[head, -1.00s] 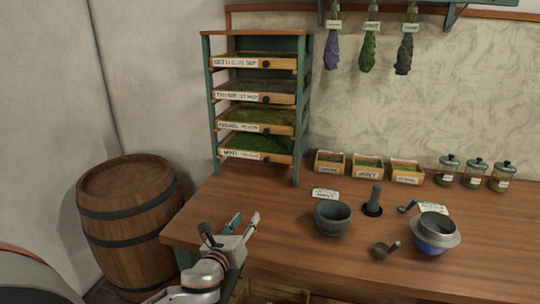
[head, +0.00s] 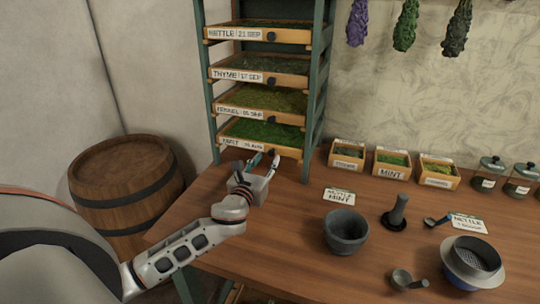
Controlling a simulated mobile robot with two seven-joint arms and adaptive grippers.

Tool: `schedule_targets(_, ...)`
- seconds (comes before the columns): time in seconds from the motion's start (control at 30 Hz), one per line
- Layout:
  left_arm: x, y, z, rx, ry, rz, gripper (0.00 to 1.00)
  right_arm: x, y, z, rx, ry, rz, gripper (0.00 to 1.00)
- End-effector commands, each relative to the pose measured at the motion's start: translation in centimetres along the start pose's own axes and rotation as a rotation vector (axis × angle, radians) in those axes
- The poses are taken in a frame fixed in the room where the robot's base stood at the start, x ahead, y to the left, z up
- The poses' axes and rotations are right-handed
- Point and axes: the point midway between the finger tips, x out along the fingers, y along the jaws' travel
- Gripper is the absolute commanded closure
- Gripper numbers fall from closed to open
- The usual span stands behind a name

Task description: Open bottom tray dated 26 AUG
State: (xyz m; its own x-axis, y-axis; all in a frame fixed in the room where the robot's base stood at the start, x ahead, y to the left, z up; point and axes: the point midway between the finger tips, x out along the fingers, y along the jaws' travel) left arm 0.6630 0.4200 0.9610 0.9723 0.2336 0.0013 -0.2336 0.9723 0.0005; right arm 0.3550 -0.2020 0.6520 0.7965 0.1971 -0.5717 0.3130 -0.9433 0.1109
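The bottom tray (head: 292,152) is a shallow wooden tray of bright green herb, lowest of several in a teal rack (head: 314,100). Its front label begins "MINT"; the date on it is too small to read surely. It looks level with the trays above. My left gripper (head: 262,162) is just in front of this tray's front face, below the label's right end. Its fingers are apart and I see nothing between them. It hides part of the tray front, including where a knob would show. I cannot tell whether it touches the tray. My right gripper is not in view.
Trays labelled nettle (head: 240,35), thyme (head: 285,80) and fennel (head: 285,115) sit above. A stone mortar (head: 346,232), a pestle (head: 398,208) and a sieve bowl (head: 474,260) stand on the wooden table (head: 300,270). Small herb boxes (head: 392,163) line the back. A barrel (head: 125,180) stands left.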

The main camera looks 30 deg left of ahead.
Motion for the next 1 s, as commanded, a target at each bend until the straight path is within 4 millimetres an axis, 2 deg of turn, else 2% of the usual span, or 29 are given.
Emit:
schedule_targets(0.03, 0.9, 0.0, 0.0, -0.001, -0.001, 0.001, 0.66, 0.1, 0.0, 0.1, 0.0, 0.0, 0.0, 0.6)
schedule_targets(0.2, 2.7, 0.0, -0.1, 0.0, 0.001, 0.0, 0.66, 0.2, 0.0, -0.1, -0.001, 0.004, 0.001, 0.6)
schedule_targets(0.57, 3.4, 0.0, 0.0, 0.0, 0.001, 0.0, 0.66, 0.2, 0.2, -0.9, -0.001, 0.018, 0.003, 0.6)
schedule_targets(0.6, 3.4, 0.0, 0.0, 0.0, 0.001, 0.0, 0.69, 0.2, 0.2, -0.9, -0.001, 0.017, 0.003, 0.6)
schedule_targets(0.7, 3.4, 0.0, 0.0, 0.0, 0.001, 0.0, 0.95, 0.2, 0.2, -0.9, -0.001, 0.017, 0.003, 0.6)
schedule_targets(0.73, 3.4, 0.0, 0.0, 0.0, 0.001, 0.0, 1.0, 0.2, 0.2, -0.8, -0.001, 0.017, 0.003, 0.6)
schedule_targets(1.0, 3.4, 0.1, 0.0, 0.0, 0.001, 0.0, 1.0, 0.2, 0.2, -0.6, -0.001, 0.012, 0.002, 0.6)
